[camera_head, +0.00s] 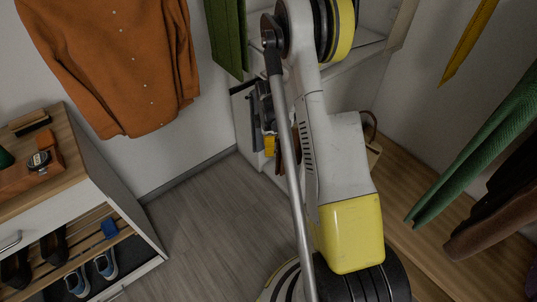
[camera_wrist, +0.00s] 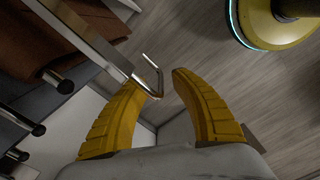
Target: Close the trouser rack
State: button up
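The trouser rack's metal rail (camera_wrist: 112,66) runs in from the upper left in the wrist view and ends in a bent piece near my fingertips. Dark rods with black and silver ends and folded brown trousers (camera_wrist: 38,38) are beside it. My gripper (camera_wrist: 158,80) has two yellow fingers spread apart, with the bent metal end at the gap between their tips. I cannot tell whether they touch it. In the head view, dark hanging trousers (camera_head: 255,118) show at the wardrobe behind my arm, and most of my gripper and the rack are hidden.
A shoe cabinet (camera_head: 78,195) with a wooden top stands at the left. An orange shirt (camera_head: 120,60) hangs above it. Green and brown garments (camera_head: 480,145) hang at the right over a wooden shelf (camera_head: 420,235). Grey floor (camera_head: 195,225) lies open between cabinet and wardrobe.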

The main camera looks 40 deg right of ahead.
notch_tip(320, 180, down, 2)
jog(key=shift+f+b, duration=0.1)
jog(key=shift+b, duration=0.2)
jog(key=shift+c, duration=0.3)
grip_shut()
jog(key=d, duration=0.4)
jog(key=shift+w, duration=0.1)
jog(key=shift+o, duration=0.3)
grip_release()
jog(key=shift+a, duration=0.1)
